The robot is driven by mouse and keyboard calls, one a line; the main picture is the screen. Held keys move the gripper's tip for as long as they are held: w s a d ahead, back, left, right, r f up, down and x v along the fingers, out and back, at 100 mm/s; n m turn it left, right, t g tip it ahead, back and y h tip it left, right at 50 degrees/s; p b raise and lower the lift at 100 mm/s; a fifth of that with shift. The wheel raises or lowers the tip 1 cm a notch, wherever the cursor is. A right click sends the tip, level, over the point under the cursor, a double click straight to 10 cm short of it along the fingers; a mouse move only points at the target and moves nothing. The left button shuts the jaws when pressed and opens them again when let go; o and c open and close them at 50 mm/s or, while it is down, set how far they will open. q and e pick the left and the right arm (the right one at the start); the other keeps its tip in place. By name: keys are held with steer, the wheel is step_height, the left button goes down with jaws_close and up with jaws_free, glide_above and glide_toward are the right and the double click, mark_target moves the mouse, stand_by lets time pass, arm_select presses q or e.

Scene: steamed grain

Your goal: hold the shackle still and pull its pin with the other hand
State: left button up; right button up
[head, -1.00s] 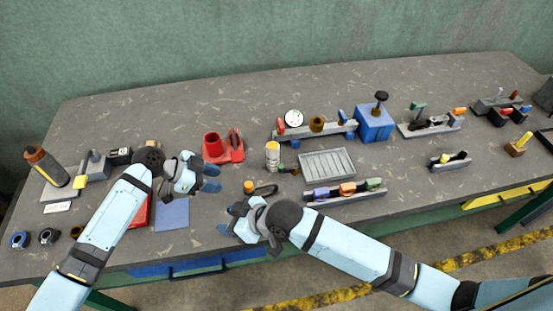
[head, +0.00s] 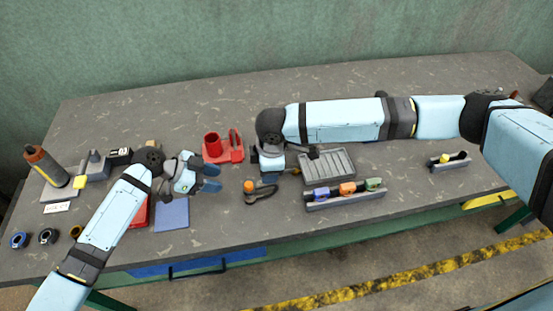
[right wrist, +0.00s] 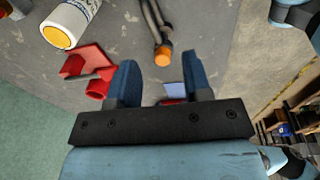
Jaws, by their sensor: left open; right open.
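The shackle (head: 260,194) lies on the grey bench in the head view, a dark loop with an orange pin head (head: 249,186) at its left end. It also shows in the right wrist view (right wrist: 151,17), with the orange pin head (right wrist: 163,57) near the gap between the fingertips. My right gripper (head: 269,176) points down just above the shackle. It is open and empty, with both blue fingers apart in the right wrist view (right wrist: 160,75). My left gripper (head: 212,178) is open and empty, left of the shackle.
A red holder (head: 223,152) stands behind the grippers. A grey ribbed tray (head: 330,162) and a rack of coloured pieces (head: 345,198) lie to the right. The bench front below the shackle is clear.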

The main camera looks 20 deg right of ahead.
mark_target(276, 185)
steer(key=shift+h, duration=0.5)
steer(key=d+f, duration=0.1)
steer(key=f, duration=0.3)
steer(key=w+f, duration=0.1)
steer(key=f, duration=0.3)
steer(key=w+d+f, duration=0.1)
steer(key=f, duration=0.3)
steer(key=shift+d+f, duration=0.3)
steer(key=shift+d, duration=0.05)
jaws_close()
